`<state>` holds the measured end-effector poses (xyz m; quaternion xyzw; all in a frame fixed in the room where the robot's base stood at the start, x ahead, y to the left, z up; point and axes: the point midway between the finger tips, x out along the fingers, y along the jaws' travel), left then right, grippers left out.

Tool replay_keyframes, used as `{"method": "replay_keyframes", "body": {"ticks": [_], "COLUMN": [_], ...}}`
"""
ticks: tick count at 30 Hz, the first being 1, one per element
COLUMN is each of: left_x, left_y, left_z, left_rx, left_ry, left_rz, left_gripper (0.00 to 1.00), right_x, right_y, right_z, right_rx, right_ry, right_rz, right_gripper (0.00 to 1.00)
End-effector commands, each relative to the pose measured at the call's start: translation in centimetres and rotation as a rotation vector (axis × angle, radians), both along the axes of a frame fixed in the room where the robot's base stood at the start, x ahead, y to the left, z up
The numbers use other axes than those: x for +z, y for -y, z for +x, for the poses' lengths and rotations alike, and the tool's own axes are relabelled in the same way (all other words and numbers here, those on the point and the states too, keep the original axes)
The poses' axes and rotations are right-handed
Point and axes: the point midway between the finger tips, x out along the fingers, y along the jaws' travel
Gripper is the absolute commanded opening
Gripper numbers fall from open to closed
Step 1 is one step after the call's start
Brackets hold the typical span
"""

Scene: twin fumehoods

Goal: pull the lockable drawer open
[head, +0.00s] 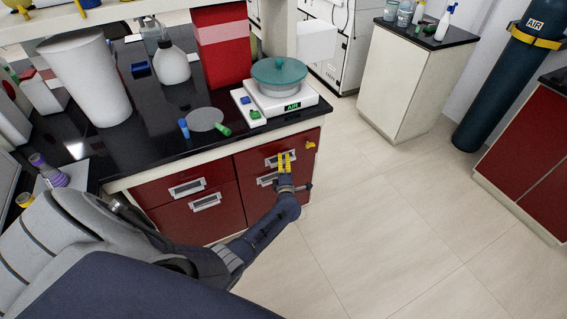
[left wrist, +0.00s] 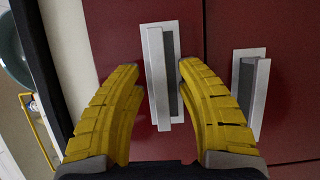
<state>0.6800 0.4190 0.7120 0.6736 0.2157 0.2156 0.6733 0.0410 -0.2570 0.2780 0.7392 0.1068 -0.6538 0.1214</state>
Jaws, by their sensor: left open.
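The lockable drawer (head: 298,149) is the red upper right drawer of the bench, with a small yellow lock piece (head: 310,145) at its right end. Its front looks flush with the cabinet. Its pale metal handle (head: 273,161) is partly hidden behind my left gripper (head: 285,162). In the left wrist view the handle (left wrist: 156,80) lies between the two yellow fingertips of the left gripper (left wrist: 160,68). The fingers are open, one on each side of the handle; I cannot tell whether either touches it. My right gripper is not in view.
A second handle (left wrist: 248,92) belongs to the lower drawer, close by. Two more drawer handles (head: 187,188) are to the left. Floor (head: 370,220) in front right is clear.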

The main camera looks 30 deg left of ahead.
Motion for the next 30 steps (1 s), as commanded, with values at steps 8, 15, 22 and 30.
{"method": "replay_keyframes", "body": {"ticks": [8, 15, 22, 30], "left_x": [-0.02, -0.02, -0.02, -0.01], "left_y": [0.0, 0.02, 0.02, 0.04], "left_z": [0.0, -0.01, -0.01, 0.01], "left_rx": [0.0, 0.0, 0.0, 0.0], "left_ry": [0.0, 0.0, 0.0, 0.0], "left_rz": [0.0, 0.0, 0.0, 0.0], "left_gripper": [0.36, 0.08, 0.0, 0.0], "right_x": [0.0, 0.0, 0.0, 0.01], "right_y": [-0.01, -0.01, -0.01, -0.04], "right_z": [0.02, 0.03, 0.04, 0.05], "right_rx": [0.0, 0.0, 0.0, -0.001], "right_ry": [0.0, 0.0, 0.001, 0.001], "right_rz": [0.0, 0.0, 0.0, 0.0], "right_gripper": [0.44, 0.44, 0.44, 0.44]}}
